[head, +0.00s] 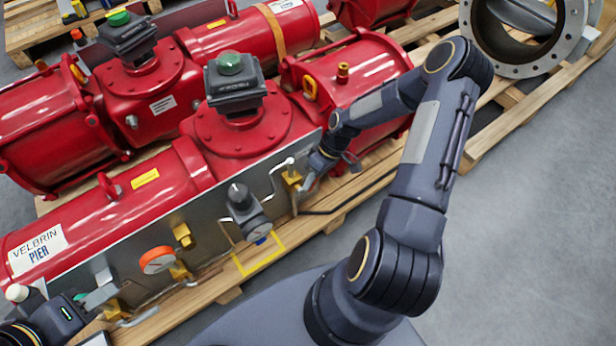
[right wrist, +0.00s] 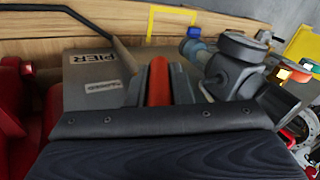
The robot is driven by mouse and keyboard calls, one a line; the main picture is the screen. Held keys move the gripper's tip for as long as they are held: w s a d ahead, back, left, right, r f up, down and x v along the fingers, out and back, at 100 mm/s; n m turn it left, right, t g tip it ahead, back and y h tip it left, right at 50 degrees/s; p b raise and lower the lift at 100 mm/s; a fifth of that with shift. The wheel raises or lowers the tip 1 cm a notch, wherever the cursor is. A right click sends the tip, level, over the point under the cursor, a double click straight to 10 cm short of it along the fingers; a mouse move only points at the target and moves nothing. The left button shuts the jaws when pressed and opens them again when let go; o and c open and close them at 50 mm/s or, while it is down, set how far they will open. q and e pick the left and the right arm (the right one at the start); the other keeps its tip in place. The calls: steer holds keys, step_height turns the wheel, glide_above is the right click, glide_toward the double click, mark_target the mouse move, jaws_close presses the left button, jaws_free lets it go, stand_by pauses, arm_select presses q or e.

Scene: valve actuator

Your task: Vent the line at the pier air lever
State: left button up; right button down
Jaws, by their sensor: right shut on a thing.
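The red pier actuator (head: 130,205), labelled VELBRIN PIER, lies on a wooden pallet with a grey panel along its front. In the right wrist view, my right gripper (right wrist: 158,72) is shut on a red-orange lever handle (right wrist: 158,84), next to a PIER tag (right wrist: 92,62). The handle's far end is hidden. My left gripper (head: 104,300) is near the panel's lower left end; its opening is unclear.
A yellow frame (head: 262,260) lies below the regulator. A second red actuator (head: 150,95) stands behind. Grey floor (head: 530,230) is clear at the right.

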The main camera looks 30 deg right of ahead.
steer(key=shift+w+d+f+y+b, duration=0.1)
steer(key=shift+d+f+y+b, duration=0.45)
steer(key=shift+y, duration=0.45)
steer(key=shift+d+f+g+y+b, duration=0.15)
steer(key=shift+d+f+y+b, duration=0.4)
steer(key=shift+y+b, duration=1.1)
steer(key=shift+d+f+g+y+b, duration=0.1)
steer(key=shift+d+f+y+b, duration=0.15)
steer(key=shift+f+y+b, duration=1)
steer(key=shift+d+f+g+y+b, duration=0.15)
steer(key=shift+d+f+y+b, duration=0.2)
steer(key=shift+y+b, duration=1.7)
steer(key=shift+r+h+b, duration=0.15)
steer(key=shift+h+b, duration=0.4)
steer(key=shift+b, duration=0.05)
steer(key=c, duration=1.3)
jaws_free()
steer(key=shift+r, duration=0.1)
